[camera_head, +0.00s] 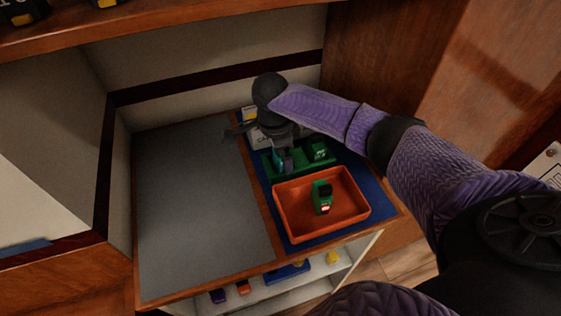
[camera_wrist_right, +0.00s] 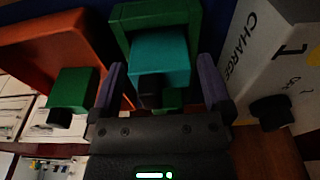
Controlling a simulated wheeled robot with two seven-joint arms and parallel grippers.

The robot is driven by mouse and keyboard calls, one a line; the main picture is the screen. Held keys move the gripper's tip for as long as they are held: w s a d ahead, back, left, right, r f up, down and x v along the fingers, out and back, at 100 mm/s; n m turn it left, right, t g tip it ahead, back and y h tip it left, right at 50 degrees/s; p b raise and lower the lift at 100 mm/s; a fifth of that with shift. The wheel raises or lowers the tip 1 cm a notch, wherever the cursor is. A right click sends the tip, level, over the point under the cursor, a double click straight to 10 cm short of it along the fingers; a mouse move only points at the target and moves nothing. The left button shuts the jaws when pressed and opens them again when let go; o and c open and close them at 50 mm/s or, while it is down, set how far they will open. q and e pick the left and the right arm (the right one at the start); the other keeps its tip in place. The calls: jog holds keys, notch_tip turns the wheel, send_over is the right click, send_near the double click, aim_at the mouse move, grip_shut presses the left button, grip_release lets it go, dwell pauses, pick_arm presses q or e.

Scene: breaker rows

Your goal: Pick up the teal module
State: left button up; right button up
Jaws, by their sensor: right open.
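The teal module (camera_wrist_right: 165,52) stands in a green holder (camera_wrist_right: 196,22) in the right wrist view, with a dark knob on its near face. In the head view the teal module (camera_head: 278,160) is partly hidden under my right gripper. My right gripper (camera_wrist_right: 164,75) is open, its two fingers apart on either side of the module's near end. I cannot tell whether the fingers touch it. My left gripper is not in view.
An orange tray (camera_head: 286,219) holds a green module (camera_head: 322,190) in front of the green holder. Another green module (camera_head: 319,150) sits to the right in the holder. A white box marked "CHARGE" (camera_wrist_right: 262,62) is close to my right finger. The grey surface (camera_head: 195,210) is clear.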

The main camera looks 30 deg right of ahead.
jog(key=c, duration=1.2)
jog(key=shift+r, duration=0.1)
